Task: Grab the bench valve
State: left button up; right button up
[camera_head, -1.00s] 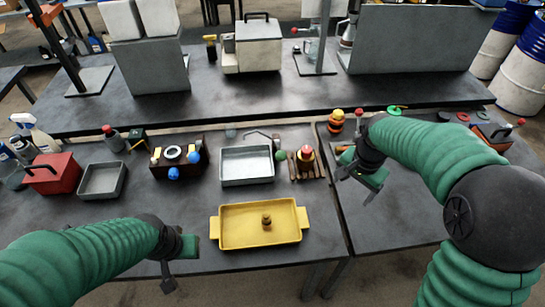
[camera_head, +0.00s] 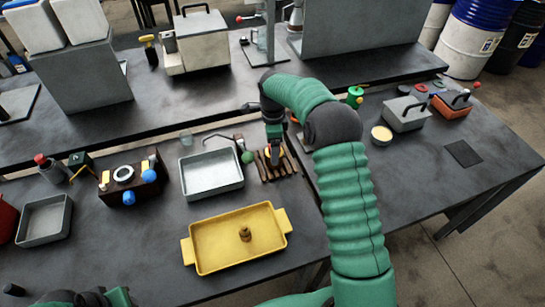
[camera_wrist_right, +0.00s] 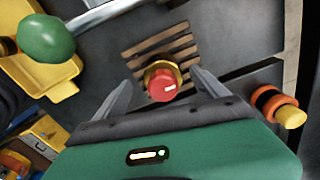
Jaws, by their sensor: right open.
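The red-topped knob with a yellow collar (camera_wrist_right: 163,82), which looks like the bench valve, stands on a wooden slatted rack (camera_wrist_right: 160,42). In the head view the rack (camera_head: 286,168) shows, but my right gripper (camera_head: 274,152) and arm mostly hide the valve. In the right wrist view my right gripper (camera_wrist_right: 162,77) is open, with one finger on each side of the valve and visible gaps between. I cannot tell how far above it the fingers are. My left gripper (camera_head: 120,297) is only partly in view at the bottom left edge; its jaws are unclear.
A green ball (camera_head: 247,157) on a bent metal pipe and a grey tray (camera_head: 211,173) are left of the rack. An orange-and-black knob (camera_wrist_right: 278,106) is close on the right in the wrist view.

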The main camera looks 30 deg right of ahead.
jog(key=f, duration=0.3)
jog(key=f+p, duration=0.1)
jog(key=f, duration=0.1)
jog(key=shift+d+f, duration=0.2)
jog(key=shift+d, duration=0.2)
jog(key=shift+w+d+f, duration=0.1)
jog(key=c, duration=0.6)
grip_shut()
